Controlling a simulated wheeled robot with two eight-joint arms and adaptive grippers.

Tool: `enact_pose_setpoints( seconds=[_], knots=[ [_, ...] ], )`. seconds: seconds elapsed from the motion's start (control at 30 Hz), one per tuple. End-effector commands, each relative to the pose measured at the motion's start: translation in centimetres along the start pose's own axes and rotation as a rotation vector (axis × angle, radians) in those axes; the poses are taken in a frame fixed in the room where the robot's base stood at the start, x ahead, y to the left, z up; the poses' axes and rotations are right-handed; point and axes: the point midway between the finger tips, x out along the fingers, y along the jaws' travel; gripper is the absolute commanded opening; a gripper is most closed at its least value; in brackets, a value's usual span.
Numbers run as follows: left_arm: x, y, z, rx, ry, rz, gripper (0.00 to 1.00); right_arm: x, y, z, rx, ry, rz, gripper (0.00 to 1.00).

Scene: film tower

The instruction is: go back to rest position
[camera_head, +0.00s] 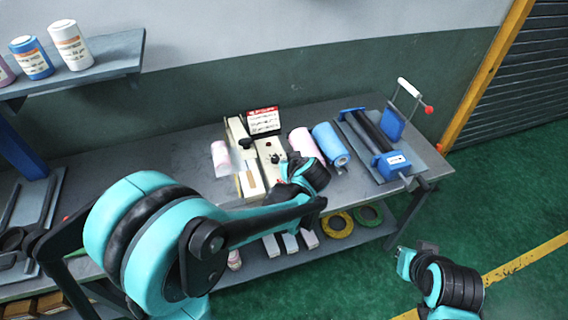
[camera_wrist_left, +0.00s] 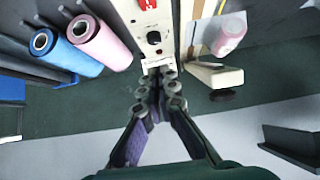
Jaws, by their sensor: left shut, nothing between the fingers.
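My left gripper (camera_head: 284,170) is over the front part of the workbench (camera_head: 190,160), by the cream machine (camera_head: 268,150) with black knobs. In the left wrist view its fingers (camera_wrist_left: 160,88) are together and empty, in front of the machine's end (camera_wrist_left: 150,40). Whether they touch it I cannot tell. A pink roll (camera_head: 303,143) and a blue roll (camera_head: 330,143) lie to the right of the machine. The end of my right arm (camera_head: 412,260) is low at the right, over the green floor; its fingers are not clear.
A blue and black roller device (camera_head: 385,150) sits at the bench's right end. A pink container (camera_head: 221,158) stands left of the machine. A wall shelf (camera_head: 110,52) with canisters is upper left. Yellow and green rings (camera_head: 338,225) lie on the lower shelf. The floor at right is open.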

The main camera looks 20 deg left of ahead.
Motion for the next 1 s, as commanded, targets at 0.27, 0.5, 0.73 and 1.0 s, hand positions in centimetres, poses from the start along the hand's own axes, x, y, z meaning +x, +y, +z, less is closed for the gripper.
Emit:
enact_pose_setpoints(
  seconds=[0.27,0.5,0.73,1.0],
  knots=[
    [0.0,0.0,0.0,0.000,0.000,0.000,0.00,0.0,0.0,0.0,0.000,0.000,0.000,0.00],
    [-0.1,-0.3,0.1,0.007,-0.007,0.002,0.00,0.1,0.0,0.1,0.000,0.000,0.000,0.00],
    [-2.9,-4.6,2.0,0.115,-0.106,0.058,0.00,1.7,0.0,1.2,0.000,0.000,0.000,0.00],
    [-7.9,-10.5,7.7,0.298,-0.218,0.225,0.00,4.0,0.0,2.8,0.000,0.000,0.000,0.00]
  ],
)
